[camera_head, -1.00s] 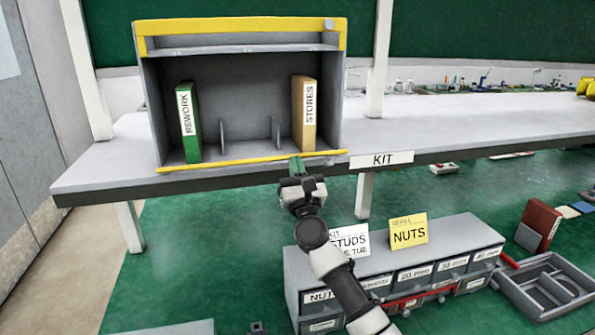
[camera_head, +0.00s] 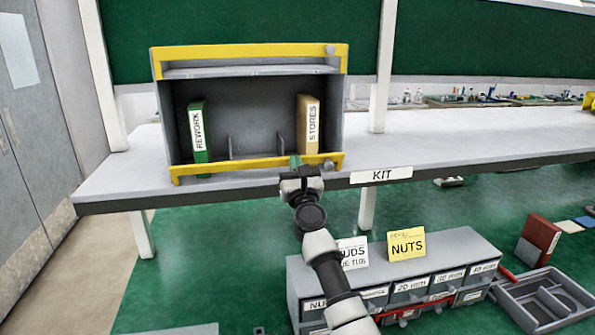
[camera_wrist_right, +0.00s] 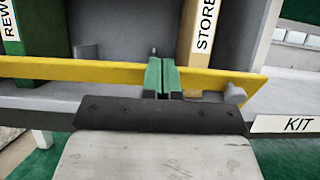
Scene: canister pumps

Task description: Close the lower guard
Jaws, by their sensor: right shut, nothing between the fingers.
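The lower guard is a yellow bar (camera_head: 240,162) along the bottom front of the grey cabinet (camera_head: 347,110). It shows its broad face and stands raised at the front edge, with a grey knob at its right end. In the right wrist view the bar (camera_wrist_right: 80,70) crosses the picture. My right gripper (camera_head: 295,161) is shut and empty, with green fingertips. In the right wrist view its fingertips (camera_wrist_right: 160,76) overlap the bar right of its middle; I cannot tell whether they touch it. My left gripper is not in view.
An upper yellow guard (camera_head: 230,53) crosses the cabinet's top. A green REWORK binder (camera_head: 198,132) and a tan STORES binder (camera_head: 309,125) stand inside. A KIT label (camera_head: 381,175) is on the shelf edge. A grey drawer unit (camera_head: 455,245) stands below.

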